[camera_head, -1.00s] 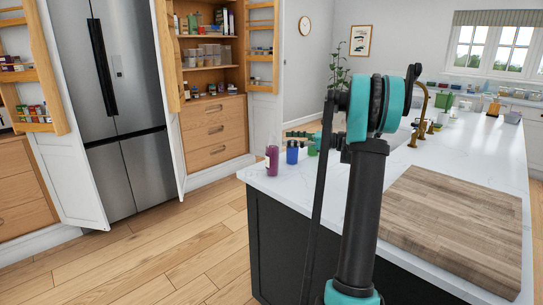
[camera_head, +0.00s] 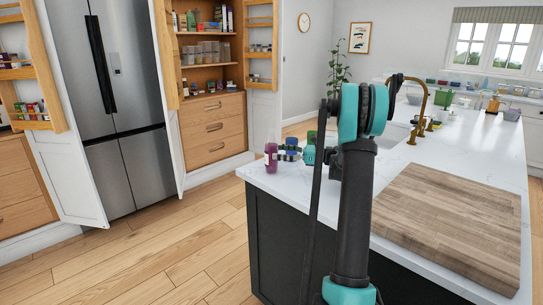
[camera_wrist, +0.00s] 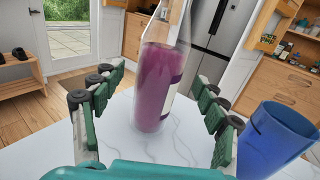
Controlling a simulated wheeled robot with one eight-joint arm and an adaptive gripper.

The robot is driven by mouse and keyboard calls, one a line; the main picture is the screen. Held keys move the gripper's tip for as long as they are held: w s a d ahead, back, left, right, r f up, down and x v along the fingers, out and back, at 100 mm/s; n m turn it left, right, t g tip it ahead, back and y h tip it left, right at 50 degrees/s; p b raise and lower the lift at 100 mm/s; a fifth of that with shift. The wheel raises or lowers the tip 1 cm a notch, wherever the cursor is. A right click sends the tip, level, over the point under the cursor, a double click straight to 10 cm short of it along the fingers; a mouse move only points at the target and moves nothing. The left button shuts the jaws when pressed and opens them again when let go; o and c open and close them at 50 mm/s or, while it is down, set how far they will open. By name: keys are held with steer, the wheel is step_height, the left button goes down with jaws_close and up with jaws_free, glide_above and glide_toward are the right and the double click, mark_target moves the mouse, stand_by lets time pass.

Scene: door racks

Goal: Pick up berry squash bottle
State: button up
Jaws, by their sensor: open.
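The berry squash bottle (camera_head: 271,158) stands upright near the left corner of the white island counter (camera_head: 450,160). It is clear with purple-red liquid and a pale label. In the wrist view the bottle (camera_wrist: 162,80) stands ahead of and between the spread green-padded fingers of my gripper (camera_wrist: 155,112). The gripper is open and nothing is held. Its contact with the bottle cannot be made out. In the head view my gripper (camera_head: 290,152) is just right of the bottle, partly behind my arm.
A blue cup (camera_wrist: 275,138) stands close beside the right finger in the wrist view. A large wooden board (camera_head: 450,218) covers the near right counter. A brass tap (camera_head: 421,110) rises behind my arm. A fridge (camera_head: 110,100) and open wooden cupboard stand beyond.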

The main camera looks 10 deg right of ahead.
mark_target(272, 150)
steer(key=x, duration=0.3)
steer(key=shift+w+a, duration=0.1)
steer(key=shift+a, duration=0.2)
steer(key=shift+c, duration=0.4)
steer(key=c, duration=1.5)
steer(key=shift+r, duration=0.2)
